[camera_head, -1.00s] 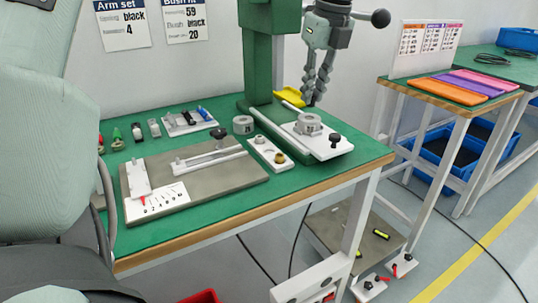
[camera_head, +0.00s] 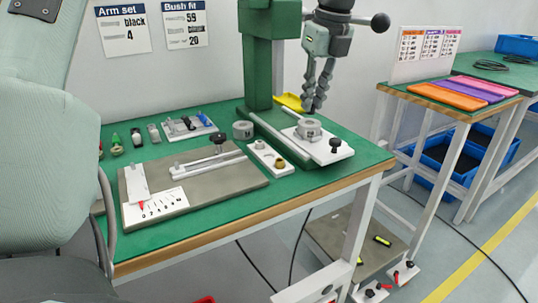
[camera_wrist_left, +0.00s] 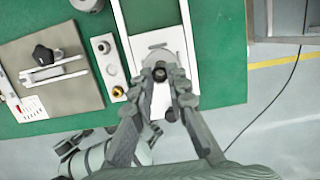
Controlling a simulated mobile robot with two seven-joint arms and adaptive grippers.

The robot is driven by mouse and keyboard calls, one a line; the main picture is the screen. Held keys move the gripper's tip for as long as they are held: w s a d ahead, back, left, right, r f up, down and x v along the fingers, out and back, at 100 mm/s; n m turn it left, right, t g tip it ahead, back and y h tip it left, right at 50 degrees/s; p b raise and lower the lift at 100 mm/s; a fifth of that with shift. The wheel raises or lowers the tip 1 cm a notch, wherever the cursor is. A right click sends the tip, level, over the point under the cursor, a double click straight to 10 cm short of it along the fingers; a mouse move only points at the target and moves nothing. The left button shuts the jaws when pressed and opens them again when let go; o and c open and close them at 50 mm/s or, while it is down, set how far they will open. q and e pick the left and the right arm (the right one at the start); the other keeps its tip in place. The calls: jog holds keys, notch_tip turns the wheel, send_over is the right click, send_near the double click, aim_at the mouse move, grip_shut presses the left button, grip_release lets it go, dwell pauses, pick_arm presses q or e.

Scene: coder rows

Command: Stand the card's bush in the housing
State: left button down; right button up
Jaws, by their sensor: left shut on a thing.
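The card (camera_head: 187,24) headed "Bush fit" hangs on the wall and shows 59 and black 20. My left gripper (camera_head: 313,107) points down beside the green press column, just above the grey ring-shaped housing (camera_head: 308,129) on its white plate (camera_head: 335,152). In the left wrist view the fingertips (camera_wrist_left: 160,73) are closed on a small dark bush (camera_wrist_left: 160,75). The fingers hide part of the housing there, and I cannot tell whether the bush touches it. A brass bush (camera_head: 280,162) sits in the white block (camera_head: 268,155) to the left.
The green press column (camera_head: 258,60) stands close to the left of the gripper. A black knob (camera_head: 335,145) rises from the white plate. A loose grey ring (camera_head: 243,130) and a grey fixture board (camera_head: 235,182) are on the green table. Orange and purple trays are on another table.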

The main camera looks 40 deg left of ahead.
dwell(0.3)
pick_arm(q)
jog(key=shift+f+b, duration=0.65)
jog(key=shift+f, duration=0.2)
jog(key=shift+f+b, duration=0.4)
jog(key=shift+b, duration=0.35)
dwell(0.8)
jog(key=c, duration=1.4)
grip_release()
jog(key=shift+r, duration=0.1)
jog(key=v, duration=1.2)
